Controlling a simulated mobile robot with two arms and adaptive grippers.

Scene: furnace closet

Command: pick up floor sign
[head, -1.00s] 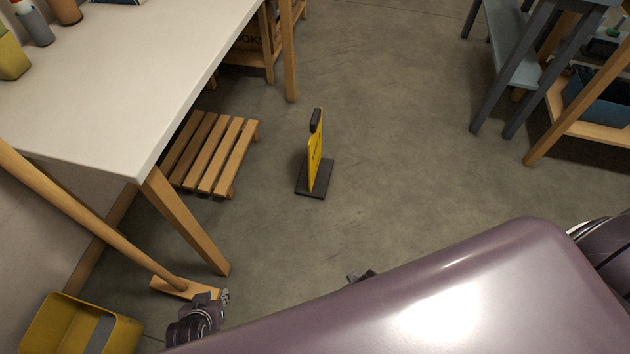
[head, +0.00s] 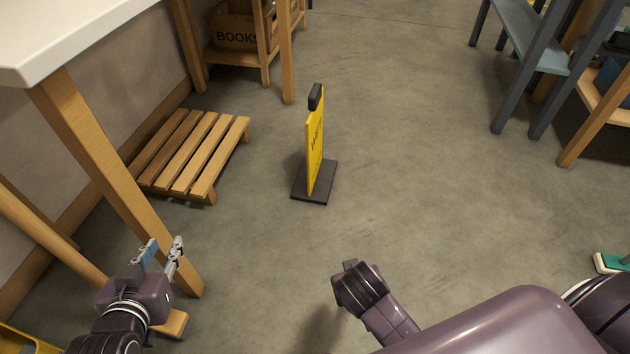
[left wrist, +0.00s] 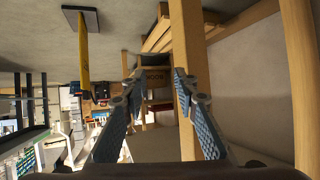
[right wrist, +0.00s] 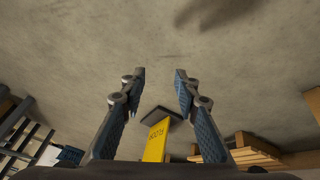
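The yellow floor sign (head: 316,150) stands upright on its dark square base (head: 315,183) on the concrete floor, with a black grip (head: 315,96) on top. It also shows upside down in the left wrist view (left wrist: 84,58) and between the fingers in the right wrist view (right wrist: 157,141). My left gripper (head: 161,251) is open and empty near the table leg, left of and nearer than the sign. My right gripper (right wrist: 158,78) is open and empty; in the head view its fingers are mostly hidden behind its wrist, nearer than the sign.
A low slatted wooden platform (head: 193,150) lies left of the sign. A white-topped table (head: 65,30) with a wooden leg (head: 115,175) stands at left. A shelf with a BOOKS crate (head: 235,30) is behind. A grey-blue stand (head: 525,45) is at right. Floor around the sign is clear.

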